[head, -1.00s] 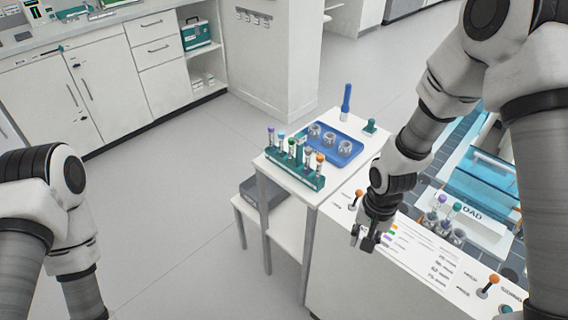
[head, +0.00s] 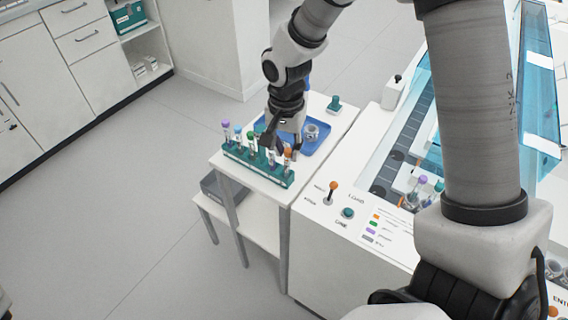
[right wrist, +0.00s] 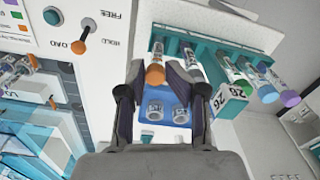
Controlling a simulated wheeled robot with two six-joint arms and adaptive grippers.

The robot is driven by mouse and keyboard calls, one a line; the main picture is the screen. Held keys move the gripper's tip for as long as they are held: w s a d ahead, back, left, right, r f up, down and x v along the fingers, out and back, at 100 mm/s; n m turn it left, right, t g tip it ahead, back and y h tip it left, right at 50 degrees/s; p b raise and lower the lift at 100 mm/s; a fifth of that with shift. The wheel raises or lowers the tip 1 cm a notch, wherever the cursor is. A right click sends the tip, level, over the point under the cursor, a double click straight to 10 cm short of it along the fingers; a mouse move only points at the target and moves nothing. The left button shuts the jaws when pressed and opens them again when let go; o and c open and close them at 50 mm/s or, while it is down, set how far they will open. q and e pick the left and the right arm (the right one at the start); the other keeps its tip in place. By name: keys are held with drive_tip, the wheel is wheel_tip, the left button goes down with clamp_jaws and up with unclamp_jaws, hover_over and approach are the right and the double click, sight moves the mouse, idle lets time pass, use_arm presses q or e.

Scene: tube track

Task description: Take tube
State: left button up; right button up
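A teal rack (head: 258,168) with several capped tubes stands on the small white table; it also shows in the right wrist view (right wrist: 202,42). The orange-capped tube (head: 288,153) is at the rack's right end. My right gripper (head: 280,142) is over that end, pointing down. In the right wrist view my right gripper (right wrist: 160,75) is open, its fingers apart on either side of the orange-capped tube (right wrist: 155,74). Whether a finger touches the tube cannot be told. My left gripper is out of view.
A blue tray (head: 318,143) with metal cups lies behind the rack, partly hidden by my right arm. A teal-topped piece (head: 335,103) stands at the table's back. The white machine panel (head: 350,232) with an orange lever (head: 333,187) is to the right.

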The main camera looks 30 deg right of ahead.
drive_tip(key=shift+w+f, duration=0.1)
drive_tip(key=shift+f, duration=0.8)
drive_tip(key=shift+d, duration=0.1)
drive_tip(key=shift+r, duration=0.1)
drive_tip(key=c, duration=0.3)
drive_tip(key=shift+c, duration=1)
drive_tip(key=shift+r, duration=0.1)
wheel_tip(320, 180, up, 10)
drive_tip(key=shift+f+p, duration=0.1)
drive_tip(key=shift+p, duration=0.25)
